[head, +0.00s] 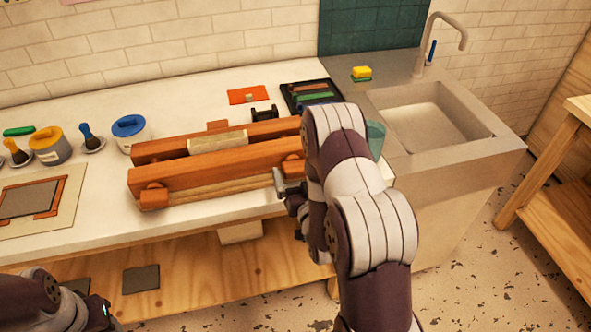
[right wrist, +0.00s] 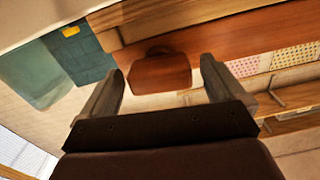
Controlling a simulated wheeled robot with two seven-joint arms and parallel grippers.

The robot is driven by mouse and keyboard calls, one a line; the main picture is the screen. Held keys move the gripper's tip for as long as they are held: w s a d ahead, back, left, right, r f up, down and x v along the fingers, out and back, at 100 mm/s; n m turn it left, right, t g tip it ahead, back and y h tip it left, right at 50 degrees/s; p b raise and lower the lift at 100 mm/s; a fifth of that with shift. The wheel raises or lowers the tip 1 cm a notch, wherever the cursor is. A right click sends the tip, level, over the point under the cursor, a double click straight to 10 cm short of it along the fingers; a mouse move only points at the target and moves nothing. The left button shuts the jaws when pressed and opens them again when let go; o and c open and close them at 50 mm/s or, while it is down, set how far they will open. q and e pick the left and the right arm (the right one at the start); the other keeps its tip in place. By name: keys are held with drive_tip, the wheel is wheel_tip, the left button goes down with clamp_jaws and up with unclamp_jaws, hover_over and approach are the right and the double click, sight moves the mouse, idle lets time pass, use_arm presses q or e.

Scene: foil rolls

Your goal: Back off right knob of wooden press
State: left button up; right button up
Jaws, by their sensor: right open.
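The wooden press (head: 200,172) lies on the white worktop, two reddish-brown beams with a pale block (head: 218,142) between them. Its left knob (head: 154,196) sticks out at the front left. My right gripper (head: 279,184) is at the front right of the press. In the right wrist view, the right knob (right wrist: 160,73) shows between the two spread fingers of the gripper (right wrist: 160,80), with gaps on both sides. My left arm shows at the lower left; its fingers are out of view.
A black tray (head: 298,95), an orange card (head: 248,95) and a greenish cup (head: 376,138) are behind or beside the press. A sink (head: 430,118) is at right.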

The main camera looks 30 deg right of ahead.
drive_tip(key=shift+s, duration=0.1)
drive_tip(key=c, duration=1)
drive_tip(key=shift+o, duration=0.2)
drive_tip(key=shift+n, duration=0.4)
